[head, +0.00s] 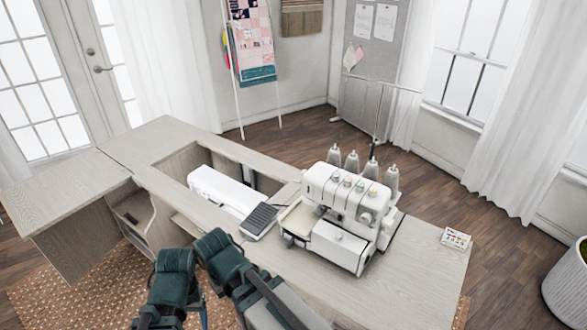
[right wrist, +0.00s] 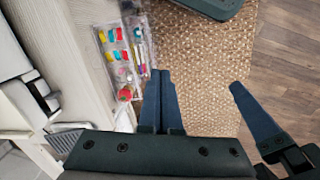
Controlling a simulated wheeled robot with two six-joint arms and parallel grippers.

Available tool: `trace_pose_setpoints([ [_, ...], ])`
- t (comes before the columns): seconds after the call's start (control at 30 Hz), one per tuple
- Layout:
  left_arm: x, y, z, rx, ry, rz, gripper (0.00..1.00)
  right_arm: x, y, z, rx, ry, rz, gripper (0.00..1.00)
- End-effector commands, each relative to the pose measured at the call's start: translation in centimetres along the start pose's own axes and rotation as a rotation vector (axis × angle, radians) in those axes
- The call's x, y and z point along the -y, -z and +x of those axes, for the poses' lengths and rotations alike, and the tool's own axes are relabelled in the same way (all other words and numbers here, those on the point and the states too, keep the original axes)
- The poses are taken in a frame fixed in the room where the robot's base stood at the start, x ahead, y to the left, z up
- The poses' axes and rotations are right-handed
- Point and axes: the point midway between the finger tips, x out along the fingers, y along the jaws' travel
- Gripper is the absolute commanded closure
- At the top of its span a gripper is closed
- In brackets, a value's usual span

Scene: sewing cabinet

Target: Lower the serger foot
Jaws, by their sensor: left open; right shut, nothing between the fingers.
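The white serger (head: 340,205), with several thread cones on top, stands upright on the cabinet top in the head view. In the head view my dark teal arms are at bottom centre, left of the serger, and the fingertips are hidden.
A white sewing machine (head: 222,190) sits in the cabinet opening, with a dark pad (head: 260,220) beside it. A small box of coloured items (head: 456,239) lies on the right end of the cabinet top (head: 420,285). Clear trays of coloured notions (right wrist: 118,48) show in the wrist view.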

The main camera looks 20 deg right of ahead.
Motion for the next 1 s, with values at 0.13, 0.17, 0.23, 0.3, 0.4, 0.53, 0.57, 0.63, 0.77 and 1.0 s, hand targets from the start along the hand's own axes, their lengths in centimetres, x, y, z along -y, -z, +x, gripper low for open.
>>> trace_pose_setpoints([
  [0.13,0.1,-0.1,-1.5,0.000,0.000,-0.001,0.31,-1.2,1.4,-1.5,-0.002,0.004,0.060,1.00],
  [0.17,0.1,-0.1,-1.7,0.000,0.000,-0.001,0.31,-1.4,1.6,-1.7,-0.002,0.005,0.073,1.00],
  [0.23,0.2,-0.2,-2.5,0.000,0.000,-0.001,0.31,-2.2,2.4,-2.5,-0.003,0.007,0.110,1.00],
  [0.3,0.3,-0.2,-3.3,0.000,0.000,-0.002,0.31,-3.0,3.2,-3.2,-0.004,0.009,0.150,1.00],
  [0.4,0.4,-0.3,-4.6,0.000,-0.001,-0.002,0.31,-4.4,4.5,-4.5,-0.006,0.013,0.219,1.00],
  [0.53,0.6,-0.4,-6.9,0.000,-0.001,-0.003,0.31,-7.1,6.7,-6.6,-0.010,0.020,0.334,1.00],
  [0.57,0.7,-0.5,-7.7,0.000,-0.001,-0.004,0.31,-8.0,7.4,-7.3,-0.011,0.022,0.370,1.00],
  [0.63,0.9,-0.6,-9.5,0.000,-0.001,-0.004,0.31,-10.3,9.0,-9.0,-0.014,0.027,0.460,1.00],
  [0.77,1.2,-0.8,-12.8,0.000,-0.002,-0.006,0.31,-15.4,11.7,-12.1,-0.018,0.036,0.645,1.00],
  [1.0,1.7,-1.1,-18.5,0.001,-0.002,-0.009,0.31,-25.5,15.3,-17.0,-0.027,0.054,0.976,1.00],
])
